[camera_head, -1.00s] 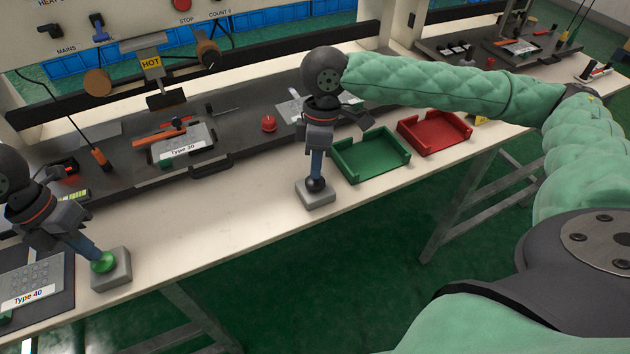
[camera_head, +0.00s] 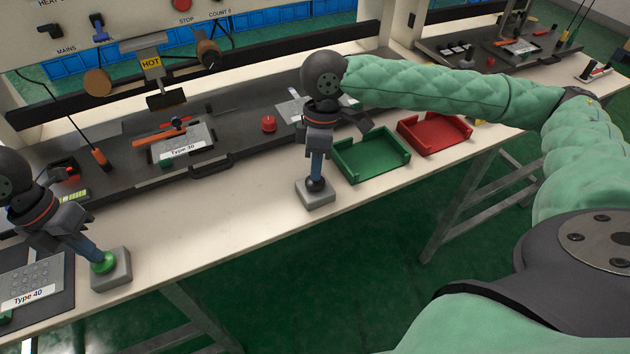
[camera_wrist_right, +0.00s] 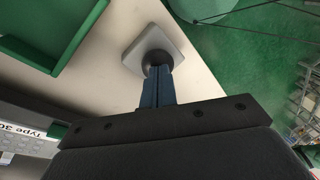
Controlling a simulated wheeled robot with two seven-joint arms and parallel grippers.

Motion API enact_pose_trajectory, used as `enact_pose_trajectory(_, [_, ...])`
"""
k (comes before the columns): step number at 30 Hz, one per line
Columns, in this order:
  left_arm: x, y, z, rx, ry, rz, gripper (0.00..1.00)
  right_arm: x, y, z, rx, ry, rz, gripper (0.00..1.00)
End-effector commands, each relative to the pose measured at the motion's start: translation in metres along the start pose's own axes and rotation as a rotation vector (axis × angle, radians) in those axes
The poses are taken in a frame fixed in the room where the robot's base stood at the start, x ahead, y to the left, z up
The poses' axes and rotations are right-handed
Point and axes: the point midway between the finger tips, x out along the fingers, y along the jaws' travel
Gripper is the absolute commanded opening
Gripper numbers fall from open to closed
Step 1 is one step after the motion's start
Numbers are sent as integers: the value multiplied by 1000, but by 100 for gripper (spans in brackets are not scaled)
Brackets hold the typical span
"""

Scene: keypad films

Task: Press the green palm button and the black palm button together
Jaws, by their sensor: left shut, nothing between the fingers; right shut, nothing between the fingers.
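The green palm button (camera_head: 104,263) sits on a grey box at the front left of the bench. My left gripper (camera_head: 98,255) is shut and empty, its fingertips at the top of the green button. The black palm button (camera_head: 316,184) sits on a grey box (camera_head: 316,199) near the bench's front edge. My right gripper (camera_head: 316,176) is shut and empty, pointing down with its tips at the top of the black button. In the right wrist view the fingertips also meet the black button (camera_wrist_right: 156,60) on its box. I cannot tell how far either button is pressed.
A green tray (camera_head: 372,170) and a red tray (camera_head: 436,145) stand right of the black button. A red knob (camera_head: 269,124) and a Type 30 keypad (camera_head: 182,145) are behind. A Type 40 keypad (camera_head: 35,280) lies at left. The bench between the buttons is clear.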

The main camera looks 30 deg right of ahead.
Motion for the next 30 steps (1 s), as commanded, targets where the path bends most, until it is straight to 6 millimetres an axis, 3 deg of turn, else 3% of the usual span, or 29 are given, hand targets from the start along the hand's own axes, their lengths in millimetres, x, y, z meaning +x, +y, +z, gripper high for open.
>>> enact_pose_trajectory(30, [9,2,0,0,1,-1,0,9,2,1,0,-1,0,0])
